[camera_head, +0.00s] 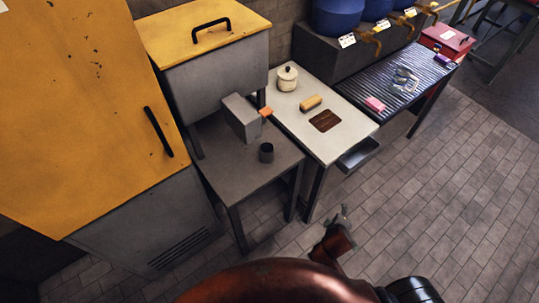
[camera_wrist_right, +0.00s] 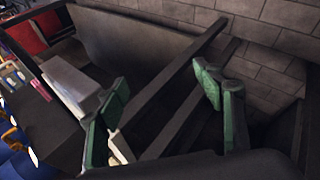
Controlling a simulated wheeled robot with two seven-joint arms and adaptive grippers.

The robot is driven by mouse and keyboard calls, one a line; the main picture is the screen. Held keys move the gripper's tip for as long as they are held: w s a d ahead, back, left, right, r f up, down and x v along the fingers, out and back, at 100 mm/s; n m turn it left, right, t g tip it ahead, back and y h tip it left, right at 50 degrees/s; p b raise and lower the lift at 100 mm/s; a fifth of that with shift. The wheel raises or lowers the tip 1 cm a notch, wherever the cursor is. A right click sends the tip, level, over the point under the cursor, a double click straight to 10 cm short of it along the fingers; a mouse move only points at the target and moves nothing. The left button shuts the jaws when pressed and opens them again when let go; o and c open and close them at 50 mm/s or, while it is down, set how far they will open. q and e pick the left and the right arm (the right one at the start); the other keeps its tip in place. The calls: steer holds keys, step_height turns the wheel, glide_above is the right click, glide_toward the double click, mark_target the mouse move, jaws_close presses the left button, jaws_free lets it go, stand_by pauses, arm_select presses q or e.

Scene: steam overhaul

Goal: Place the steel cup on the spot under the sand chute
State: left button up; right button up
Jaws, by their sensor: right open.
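I cannot make out a marked spot. My right gripper (camera_head: 342,214) is over the floor, in front of and right of the tables, well apart from the cup. In the right wrist view its green-padded fingers (camera_wrist_right: 160,88) are open and empty. My left gripper is out of view.
A yellow cabinet (camera_head: 80,110) stands left. Floor at right is clear.

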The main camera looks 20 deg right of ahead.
steer(key=w+r+n+t+h, duration=0.2)
steer(key=w+r+n+t, duration=0.1)
steer(key=w+r+n, duration=0.3)
steer(key=n+t+y, duration=0.6)
steer(key=n+t, duration=0.2)
steer(key=n, duration=1.4)
glide_toward(269, 157)
steer(key=w, duration=0.5)
steer(key=shift+w+d+r+b, duration=0.1)
steer(key=shift+w+d+b, duration=0.1)
steer(key=shift+b, duration=0.2)
steer(key=shift+w+a+y, duration=0.1)
steer(key=shift+w+y, duration=0.2)
steer(key=shift+w, duration=0.05)
steer(key=w, duration=0.4)
steer(key=w+b, duration=0.1)
steer(key=w, duration=0.2)
steer(key=shift+d+f, duration=0.25)
steer(key=shift+s, duration=0.1)
